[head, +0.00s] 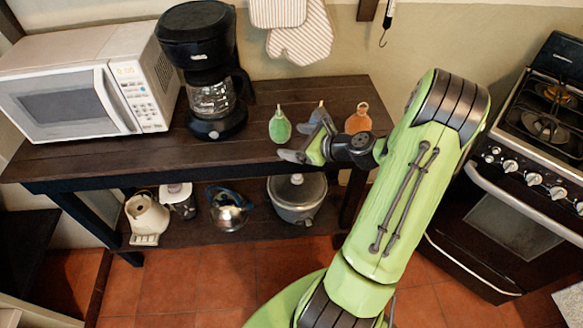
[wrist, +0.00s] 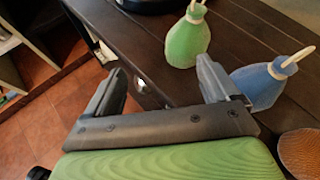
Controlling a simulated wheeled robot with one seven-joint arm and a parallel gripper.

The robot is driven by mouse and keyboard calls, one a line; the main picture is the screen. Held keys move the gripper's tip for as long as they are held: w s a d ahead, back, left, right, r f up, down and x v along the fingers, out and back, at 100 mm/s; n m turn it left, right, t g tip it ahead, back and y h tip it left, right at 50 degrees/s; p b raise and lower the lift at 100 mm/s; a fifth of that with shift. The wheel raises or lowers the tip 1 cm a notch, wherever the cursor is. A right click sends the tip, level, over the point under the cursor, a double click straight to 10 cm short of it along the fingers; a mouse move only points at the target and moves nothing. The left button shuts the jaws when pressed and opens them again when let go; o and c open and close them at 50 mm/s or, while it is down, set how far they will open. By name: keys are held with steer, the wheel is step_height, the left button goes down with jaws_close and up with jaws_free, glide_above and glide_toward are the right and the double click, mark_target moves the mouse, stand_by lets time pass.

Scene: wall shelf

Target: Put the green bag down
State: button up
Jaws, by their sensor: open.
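The green bag (head: 280,126) stands upright on the dark wooden table (head: 255,150). In the wrist view the green bag (wrist: 187,42) is beyond my gripper's right finger, apart from it. A blue bag (wrist: 262,85) stands close to the right finger; in the head view it is mostly hidden behind my gripper. An orange-brown bag (head: 358,122) stands to the right, and part of it shows in the wrist view (wrist: 302,152). My gripper (head: 304,135) is open and empty at the table's front edge. In the wrist view nothing is between its fingers (wrist: 157,72).
A coffee maker (head: 203,70) and a white microwave (head: 85,85) stand on the table to the left. A lower shelf holds a pot (head: 297,200) and a kettle (head: 228,214). A stove (head: 520,195) stands at right. Some tabletop around the green bag is clear.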

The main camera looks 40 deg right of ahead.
steer(key=s+a+r+n+g, duration=0.3)
steer(key=a+r+n, duration=0.1)
steer(key=a+n, duration=0.5)
steer(key=s+a+r+n+g, duration=0.2)
steer(key=a+r+n+g, duration=0.1)
steer(key=a+n, duration=0.6)
steer(key=s+a+r+n+h, duration=0.1)
steer(key=s+a+r+n, duration=0.1)
steer(key=s+n, duration=0.4)
steer(key=s+a+r+n+h, duration=0.1)
steer(key=s+a+r+n, duration=0.1)
steer(key=s+r+n, duration=0.2)
steer(key=s+n, duration=0.3)
steer(key=s, duration=0.2)
steer(key=shift+s+r+g+h, duration=0.25)
steer(key=shift+s+g+h, duration=0.05)
steer(key=shift+g+h, duration=0.1)
